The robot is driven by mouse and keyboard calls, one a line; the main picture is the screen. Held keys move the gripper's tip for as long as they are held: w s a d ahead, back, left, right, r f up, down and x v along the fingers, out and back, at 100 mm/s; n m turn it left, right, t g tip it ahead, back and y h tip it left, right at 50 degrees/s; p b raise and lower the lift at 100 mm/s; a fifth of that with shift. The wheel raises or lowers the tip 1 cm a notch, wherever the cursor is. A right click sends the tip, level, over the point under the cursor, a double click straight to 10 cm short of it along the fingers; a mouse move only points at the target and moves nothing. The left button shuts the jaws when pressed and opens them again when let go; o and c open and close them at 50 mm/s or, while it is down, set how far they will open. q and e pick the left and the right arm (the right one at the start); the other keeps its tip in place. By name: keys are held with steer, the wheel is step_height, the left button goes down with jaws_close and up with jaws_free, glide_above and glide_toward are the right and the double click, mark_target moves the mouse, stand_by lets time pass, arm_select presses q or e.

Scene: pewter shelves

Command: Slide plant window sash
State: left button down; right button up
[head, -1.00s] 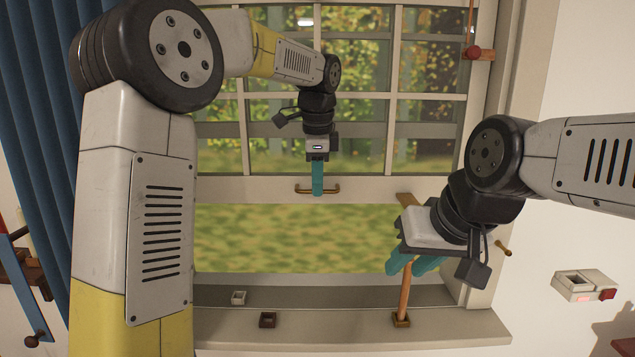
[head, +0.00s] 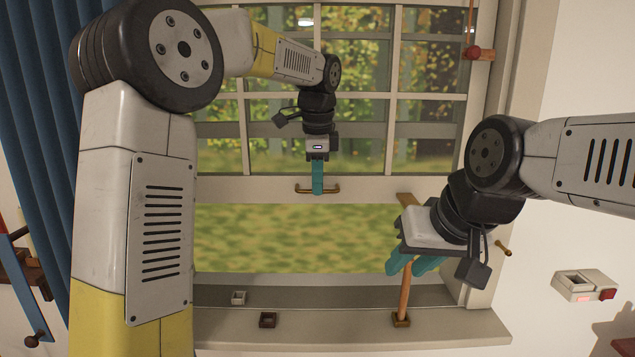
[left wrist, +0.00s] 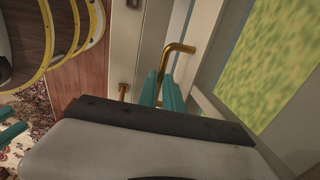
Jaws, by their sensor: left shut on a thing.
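The window sash (head: 365,188) is raised, with open space below its bottom rail. My left gripper (head: 318,190) is shut on the brass handle (head: 332,189) at the rail's middle. The handle also shows between the teal fingers in the left wrist view (left wrist: 178,48). A wooden prop stick (head: 404,295) stands in a small brown socket (head: 401,321) on the right of the sill. A wooden piece (head: 408,199) shows at rail height above it; my right gripper hides the part between. My right gripper (head: 412,266) has its fingers apart at the stick; I cannot tell whether they touch it.
Two small square holders, one white (head: 239,298) and one dark brown (head: 268,320), lie on the sill (head: 340,325). A blue curtain (head: 45,120) hangs at the left. A wall box (head: 584,285) is at the right.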

stand_by(0.6)
arm_select(q)
step_height(320, 180, down, 11)
steer(key=shift+f, duration=0.2)
steer(key=c, duration=1.5)
jaws_free()
step_height(320, 180, up, 8)
steer(key=s, duration=0.1)
steer(key=shift+s+f, duration=0.15)
steer(key=shift+s, duration=0.15)
